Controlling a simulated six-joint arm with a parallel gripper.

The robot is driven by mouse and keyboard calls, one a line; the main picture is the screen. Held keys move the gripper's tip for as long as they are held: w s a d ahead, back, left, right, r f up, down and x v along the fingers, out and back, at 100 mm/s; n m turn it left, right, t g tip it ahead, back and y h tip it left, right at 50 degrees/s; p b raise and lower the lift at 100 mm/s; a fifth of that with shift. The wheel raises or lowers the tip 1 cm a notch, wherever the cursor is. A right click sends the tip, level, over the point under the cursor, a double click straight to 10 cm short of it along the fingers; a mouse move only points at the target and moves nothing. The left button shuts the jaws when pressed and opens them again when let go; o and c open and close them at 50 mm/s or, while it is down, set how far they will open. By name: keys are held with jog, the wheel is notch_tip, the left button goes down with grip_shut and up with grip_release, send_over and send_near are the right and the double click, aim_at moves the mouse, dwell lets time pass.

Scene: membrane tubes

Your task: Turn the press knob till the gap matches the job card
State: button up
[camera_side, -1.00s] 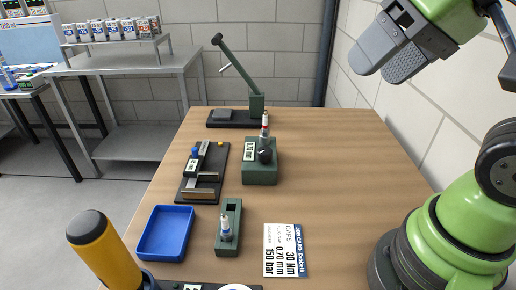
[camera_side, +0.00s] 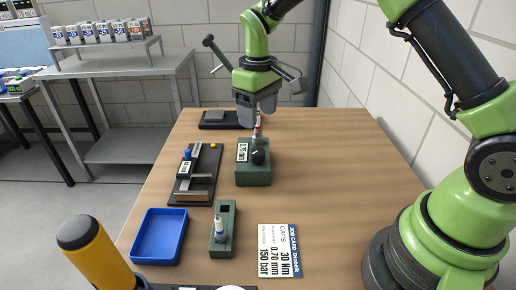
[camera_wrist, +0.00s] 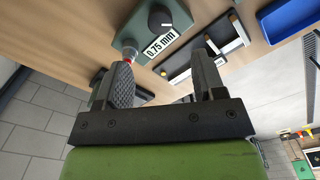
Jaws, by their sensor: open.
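The green press block (camera_side: 253,175) stands mid-table with a black knob (camera_side: 258,157) on it and a white gap label (camera_side: 242,152). In the wrist view the knob (camera_wrist: 160,18) is at the top and the label (camera_wrist: 162,46) appears to read 0.75 mm. A tube with a red band (camera_side: 257,134) stands upright at the block's back. My gripper (camera_side: 257,118) is open and empty, above the block near the tube's top. In the wrist view the tube (camera_wrist: 130,52) shows at my left finger's tip. The job card (camera_side: 281,250) lies flat and reads 30 Nm, 0.70 mm, 150 bar.
A lever press (camera_side: 222,120) stands at the back. A black gauge fixture (camera_side: 193,185) is left of the block. A blue tray (camera_side: 160,236) and a green holder with a tube (camera_side: 223,232) are in front.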

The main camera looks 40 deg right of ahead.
aim_at(258, 151)
notch_tip(258, 151, down, 10)
jog(key=shift+r, duration=0.1)
jog(key=shift+c, duration=0.4)
jog(key=c, duration=0.8)
jog(key=shift+m, duration=1.2)
jog(key=shift+c, duration=0.2)
jog(key=o, duration=0.9)
jog(key=shift+r, duration=0.15)
notch_tip(258, 151, up, 10)
jog(key=shift+f, duration=0.15)
